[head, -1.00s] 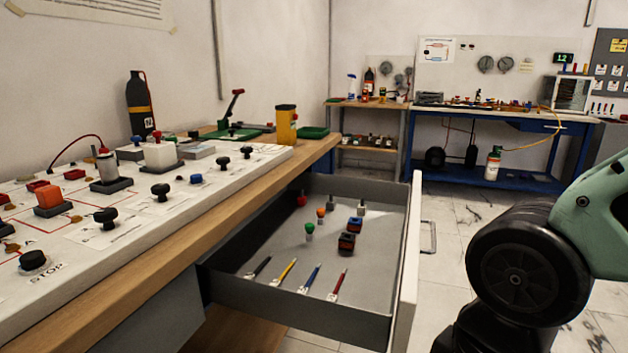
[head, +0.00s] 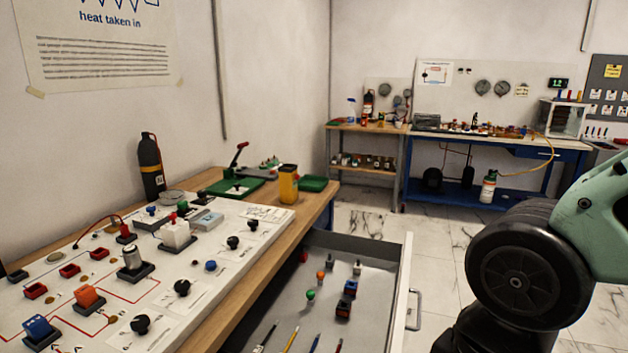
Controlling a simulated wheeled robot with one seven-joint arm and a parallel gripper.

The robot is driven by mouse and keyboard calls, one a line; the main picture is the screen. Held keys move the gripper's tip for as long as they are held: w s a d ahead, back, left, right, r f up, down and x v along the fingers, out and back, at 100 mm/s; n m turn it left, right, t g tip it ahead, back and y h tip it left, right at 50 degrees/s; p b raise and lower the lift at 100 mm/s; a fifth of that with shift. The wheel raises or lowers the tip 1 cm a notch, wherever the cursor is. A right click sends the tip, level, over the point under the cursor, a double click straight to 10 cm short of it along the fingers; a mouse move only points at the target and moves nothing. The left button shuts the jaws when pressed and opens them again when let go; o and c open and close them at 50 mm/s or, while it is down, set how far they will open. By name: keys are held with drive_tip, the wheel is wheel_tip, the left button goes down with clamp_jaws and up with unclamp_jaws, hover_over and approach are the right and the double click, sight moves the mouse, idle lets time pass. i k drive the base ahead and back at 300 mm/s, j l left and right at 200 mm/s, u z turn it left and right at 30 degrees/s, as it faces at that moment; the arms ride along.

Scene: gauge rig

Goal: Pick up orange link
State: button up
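An orange block (head: 88,296) sits on a dark base on the white panel at the left. In the open drawer (head: 378,327) are a small orange-topped piece (head: 320,277) and a dark block with orange-red on it (head: 343,309). I cannot tell from this view which of these is the orange link. My gripper is outside the picture. Only links of my arm show at the right edge.
The white panel (head: 200,291) bears knobs, switches and a red lead on a wooden bench. The drawer juts out from the bench and also holds pens and small coloured pieces. A blue workbench (head: 458,193) stands at the back. Tiled floor lies clear between.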

sight(86, 296)
drive_tip(key=l+u, duration=0.35)
drive_tip(key=l, duration=0.5)
drive_tip(key=u, duration=1.45)
drive_tip(key=i, duration=0.55)
drive_tip(key=i+z, duration=0.1)
drive_tip(key=z, duration=0.3)
drive_tip(key=i+j+z, duration=0.1)
drive_tip(key=z, duration=0.35)
drive_tip(key=i+z, duration=0.1)
drive_tip(key=z, duration=0.3)
drive_tip(key=i+j+z, duration=0.15)
drive_tip(key=j, duration=0.2)
drive_tip(key=i+j+z, duration=0.15)
drive_tip(key=j, duration=0.15)
drive_tip(key=k, duration=0.05)
